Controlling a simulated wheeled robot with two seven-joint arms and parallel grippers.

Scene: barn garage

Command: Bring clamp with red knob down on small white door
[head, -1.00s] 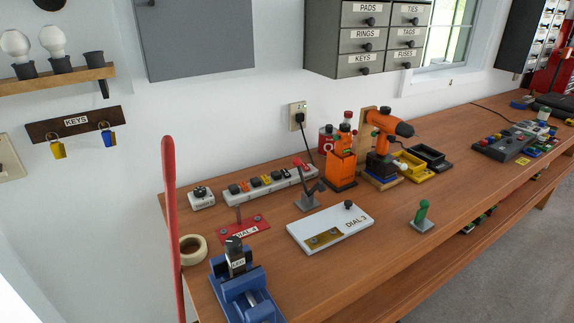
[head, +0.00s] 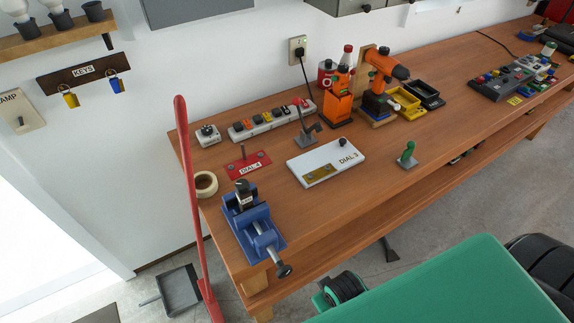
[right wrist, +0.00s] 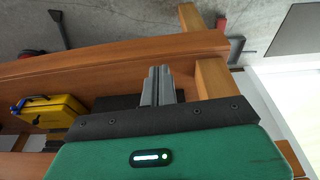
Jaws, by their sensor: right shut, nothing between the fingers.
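A clamp with a red knob (head: 299,102) stands on the bench in the head view, its grey base (head: 309,138) behind a white panel. Its dark handle slants upward, and its base is apart from the panel. The small white door appears to be this flat white panel (head: 318,161), with a brass plate, a black knob and the label DIAL 3. My right gripper (right wrist: 157,84) is shut and empty in the right wrist view, near the bench's wooden edge and away from the clamp. My left gripper is not in view.
A similar stand with a green knob (head: 408,152) is right of the panel. A power strip (head: 272,123), an orange tool (head: 337,103) and a drill (head: 383,64) stand behind. A blue vise (head: 251,221) and red pole (head: 190,190) are at left. The front right bench top is clear.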

